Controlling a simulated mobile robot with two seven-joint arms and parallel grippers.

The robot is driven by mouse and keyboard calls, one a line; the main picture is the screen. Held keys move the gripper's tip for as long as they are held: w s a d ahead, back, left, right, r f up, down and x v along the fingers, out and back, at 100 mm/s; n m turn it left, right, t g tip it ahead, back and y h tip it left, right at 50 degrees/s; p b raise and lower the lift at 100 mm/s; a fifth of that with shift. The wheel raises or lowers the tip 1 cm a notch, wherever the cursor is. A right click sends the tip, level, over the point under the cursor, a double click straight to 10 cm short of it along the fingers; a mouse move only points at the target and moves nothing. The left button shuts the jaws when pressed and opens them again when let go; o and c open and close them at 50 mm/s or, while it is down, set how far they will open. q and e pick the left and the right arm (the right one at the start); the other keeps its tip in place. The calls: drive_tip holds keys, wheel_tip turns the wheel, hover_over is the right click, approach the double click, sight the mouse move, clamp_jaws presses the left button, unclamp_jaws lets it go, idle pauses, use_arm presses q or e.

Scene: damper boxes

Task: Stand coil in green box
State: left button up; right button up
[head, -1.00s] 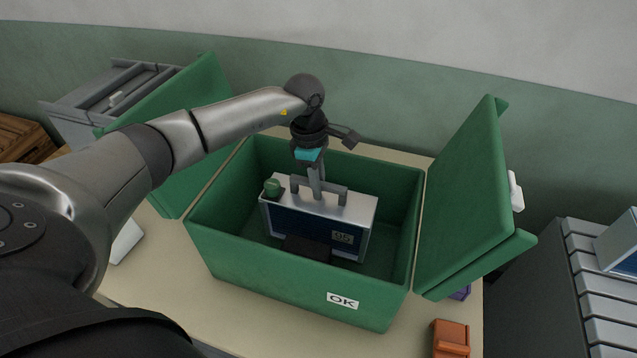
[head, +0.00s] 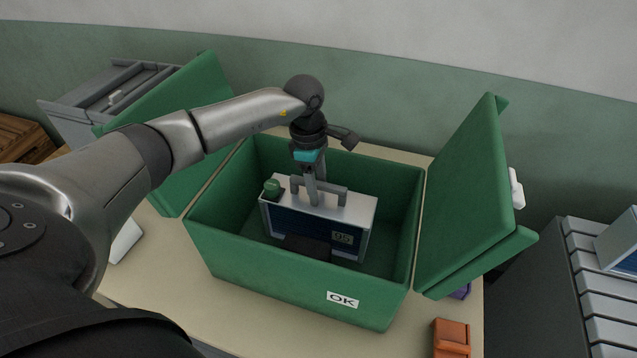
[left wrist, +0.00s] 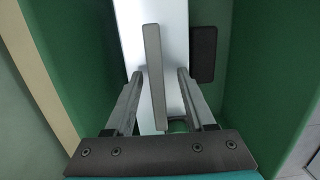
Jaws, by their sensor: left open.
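The coil (head: 318,224) is a silver-topped block with a dark blue face and a grey top handle. It stands upright inside the open green box (head: 265,278); its lower edge is partly hidden by a dark block. My left gripper (head: 314,194) points down at the handle and is open. In the left wrist view, the handle bar (left wrist: 153,78) lies between the two spread fingers (left wrist: 160,88), above the coil's white top (left wrist: 172,20). I cannot tell whether a finger touches the bar. My right gripper is not in view.
The box's lids stand open at left (head: 165,140) and right (head: 465,200). An orange block (head: 451,338) lies on the table at front right. A slatted grey rack (head: 590,280) stands at right.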

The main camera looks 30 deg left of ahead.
use_arm(q)
wheel_tip(320, 180, up, 15)
drive_tip(key=a, duration=0.1)
drive_tip(key=shift+a+r, duration=0.2)
drive_tip(key=shift+a, duration=0.2)
drive_tip(key=shift+s, duration=0.1)
